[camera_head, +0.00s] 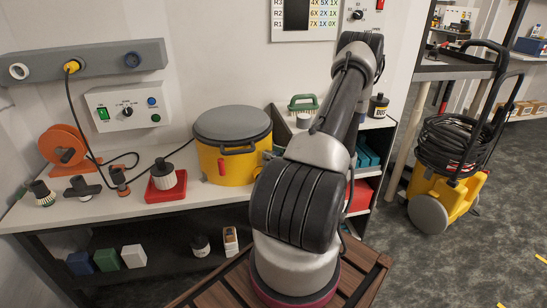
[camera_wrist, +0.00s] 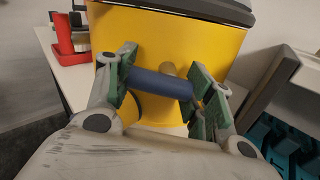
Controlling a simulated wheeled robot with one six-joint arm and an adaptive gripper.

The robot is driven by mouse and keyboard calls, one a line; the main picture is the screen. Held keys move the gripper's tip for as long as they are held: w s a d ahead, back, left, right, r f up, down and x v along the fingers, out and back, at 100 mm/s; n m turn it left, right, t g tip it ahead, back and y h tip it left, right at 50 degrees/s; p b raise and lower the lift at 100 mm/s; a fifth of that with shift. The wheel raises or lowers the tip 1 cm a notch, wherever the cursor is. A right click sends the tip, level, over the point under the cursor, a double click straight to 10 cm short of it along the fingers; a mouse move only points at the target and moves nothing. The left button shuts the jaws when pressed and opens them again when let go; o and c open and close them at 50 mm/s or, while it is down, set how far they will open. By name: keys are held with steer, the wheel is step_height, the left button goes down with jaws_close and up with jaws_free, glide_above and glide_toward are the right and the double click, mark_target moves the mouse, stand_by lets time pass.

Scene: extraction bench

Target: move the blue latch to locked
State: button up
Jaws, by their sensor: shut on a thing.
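The blue latch (camera_wrist: 160,83) is a dark blue bar on the side of a yellow tub (camera_wrist: 185,40). In the wrist view the bar lies nearly level, its right end slightly lower, in front of a tan stub. My gripper (camera_wrist: 163,77) is shut on the blue latch, with a green-padded finger at each end of the bar. The tub also stands on the bench in the head view (camera_head: 216,165), with a grey lid (camera_head: 232,122) and a red latch (camera_head: 222,168). My arm hides my gripper in the head view.
A red-based holder (camera_head: 166,187) stands left of the tub, and a control box (camera_head: 127,108) hangs on the wall behind. A green-handled brush (camera_head: 302,103) and a black jar (camera_head: 378,106) are at the right. Teal bins (camera_wrist: 280,145) lie below right in the wrist view.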

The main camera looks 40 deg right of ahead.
steer(key=m, duration=0.4)
steer(key=shift+d+r, duration=0.1)
steer(key=shift+r, duration=0.05)
steer(key=m, duration=0.4)
steer(key=shift+d+r, duration=0.1)
steer(key=shift+r, duration=0.05)
steer(key=m, duration=0.4)
steer(key=shift+d, duration=0.15)
steer(key=shift+w+d+r+m, duration=0.1)
steer(key=shift+d+m, duration=0.05)
steer(key=shift+m, duration=2.05)
steer(key=o, duration=1)
steer(key=shift+o, duration=0.2)
steer(key=v, duration=1.2)
